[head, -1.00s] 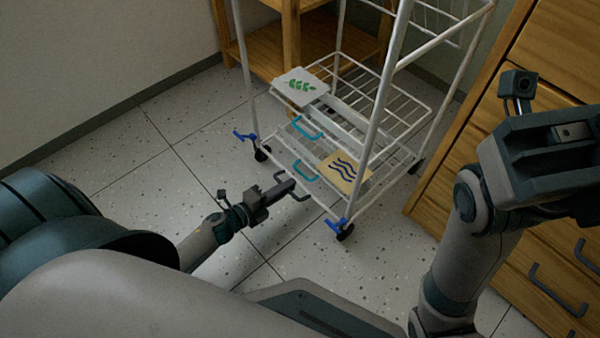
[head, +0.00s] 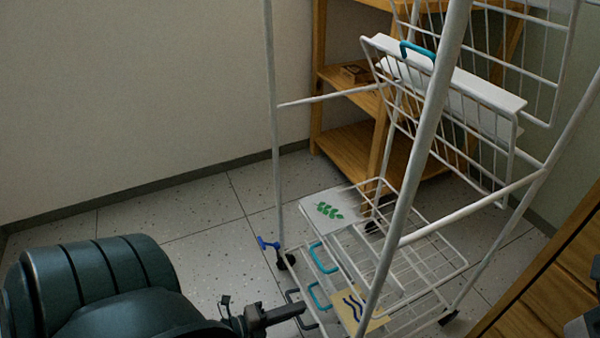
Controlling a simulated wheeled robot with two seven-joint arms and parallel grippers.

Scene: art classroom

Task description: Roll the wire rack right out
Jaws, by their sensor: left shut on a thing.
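The white wire rack (head: 274,130) stands upright on castors, with a tall frame and wire baskets. Blue brake levers (head: 268,244) sit at a front castor. The low basket (head: 440,235) carries a card with a green leaf (head: 326,211) and a card with dark waves (head: 356,310). Teal handles (head: 322,257) show on the low front. My left gripper (head: 282,314) is at the rack's low front, shut on a dark grey handle (head: 293,295); the contact is partly hidden.
A wooden shelf (head: 347,145) stands behind the rack against the wall. Wooden drawers (head: 555,290) stand close on the right. An upper basket (head: 480,90) holds white sheets. Speckled floor (head: 180,240) is open to the left of the rack.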

